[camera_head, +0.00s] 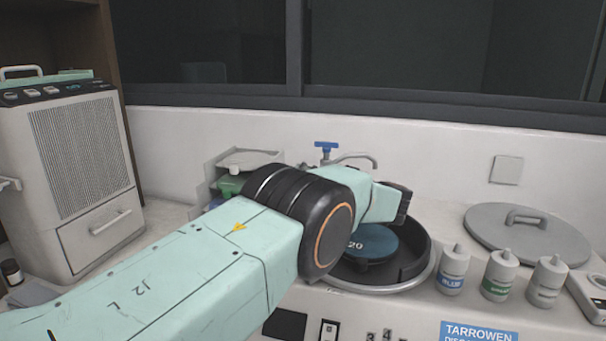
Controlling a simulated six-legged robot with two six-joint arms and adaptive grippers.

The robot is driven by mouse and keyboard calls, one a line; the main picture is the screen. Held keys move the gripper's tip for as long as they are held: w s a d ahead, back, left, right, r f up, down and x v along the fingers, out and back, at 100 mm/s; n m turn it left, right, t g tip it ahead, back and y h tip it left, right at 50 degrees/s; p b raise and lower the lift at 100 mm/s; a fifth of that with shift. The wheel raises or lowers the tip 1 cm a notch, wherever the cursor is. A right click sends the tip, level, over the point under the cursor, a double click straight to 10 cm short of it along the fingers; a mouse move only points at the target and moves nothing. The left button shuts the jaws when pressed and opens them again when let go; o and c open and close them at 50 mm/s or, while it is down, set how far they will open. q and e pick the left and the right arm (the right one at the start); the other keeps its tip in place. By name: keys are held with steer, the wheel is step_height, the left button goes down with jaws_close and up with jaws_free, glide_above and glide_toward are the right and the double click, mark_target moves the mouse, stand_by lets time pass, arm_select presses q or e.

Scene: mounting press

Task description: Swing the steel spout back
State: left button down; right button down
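The steel spout (357,157) is a thin curved pipe at the back of the counter, by the wall. It runs right from a blue tap handle (325,146) and bends down at its tip. Its lower part is hidden behind my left arm. My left arm reaches in from the lower left across the counter. Only a dark end piece of the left gripper (404,204) shows, over the round basin, to the right of and in front of the spout. Its fingers cannot be made out, and it appears apart from the spout. My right gripper is not in view.
The round dark basin (418,262) holds a blue disc (372,243) marked 20. Three bottles, including one with a blue label (453,270), stand right of it. A grey lid (527,233) lies behind them. A white machine (80,170) stands at left. Grey trays (246,158) stand left of the tap.

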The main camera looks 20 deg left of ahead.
arm_select(q)
steer(key=shift+w+d+r, duration=0.1)
steer(key=shift+r, duration=0.25)
steer(key=c, duration=1.5)
jaws_free()
steer(key=o, duration=0.3)
steer(key=shift+f, duration=0.2)
steer(key=shift+d, duration=0.1)
steer(key=shift+v, duration=3.6)
